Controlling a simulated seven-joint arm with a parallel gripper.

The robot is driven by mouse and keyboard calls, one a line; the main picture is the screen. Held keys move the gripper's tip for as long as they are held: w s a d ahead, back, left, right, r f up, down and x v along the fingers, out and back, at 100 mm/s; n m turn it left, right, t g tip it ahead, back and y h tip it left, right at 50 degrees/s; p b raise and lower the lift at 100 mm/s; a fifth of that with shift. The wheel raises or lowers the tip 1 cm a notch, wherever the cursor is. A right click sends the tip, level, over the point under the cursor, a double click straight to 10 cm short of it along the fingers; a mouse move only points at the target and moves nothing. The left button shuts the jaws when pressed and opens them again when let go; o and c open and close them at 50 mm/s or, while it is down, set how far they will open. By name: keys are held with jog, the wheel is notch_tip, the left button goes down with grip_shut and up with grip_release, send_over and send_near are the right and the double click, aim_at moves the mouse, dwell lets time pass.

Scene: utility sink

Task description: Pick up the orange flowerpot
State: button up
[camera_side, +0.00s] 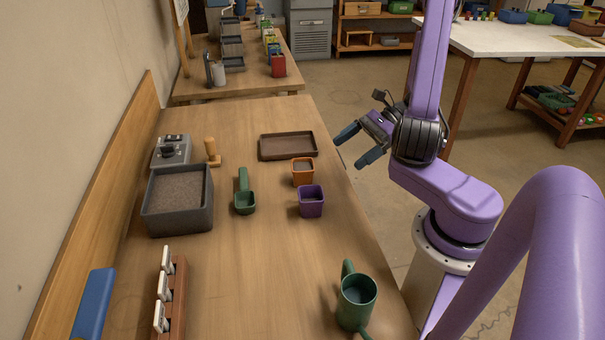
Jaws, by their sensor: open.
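The small orange flowerpot (302,173) stands upright on the wooden table, toward its right edge. It has a squarish rim and looks filled with something brownish. A purple pot (311,201) stands just in front of it, and a shallow brown tray (288,146) lies just behind it. My gripper (353,150) is open and empty. It is to the right of the flowerpot, raised, with its fingers pointing left toward the table's right edge. It is apart from the pot.
A green scoop (245,202) lies left of the pots. Further left are a dark soil bin (179,200), a wooden tamper (212,153) and a grey device (172,151). The table's middle front is clear.

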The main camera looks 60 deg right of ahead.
aim_at(312, 168)
jog(key=w+a+f+m+t, duration=0.1)
jog(key=w, duration=0.1)
jog(key=w+a+f+m+t+h, duration=0.1)
jog(key=w+f+m, duration=0.1)
jog(key=w+a+f+m+t, duration=0.1)
jog(key=w+f+t, duration=0.1)
jog(key=shift+w+a+f+m+h, duration=0.2)
jog(key=shift+a+f+m+h, duration=0.1)
jog(key=shift+h, duration=0.1)
jog(key=shift+d+x, duration=0.15)
jog(key=shift+x, duration=1.3)
jog(key=shift+d+x, duration=0.15)
jog(key=shift+x, duration=1.35)
jog(key=shift+w+f, duration=0.15)
jog(key=c, duration=1)
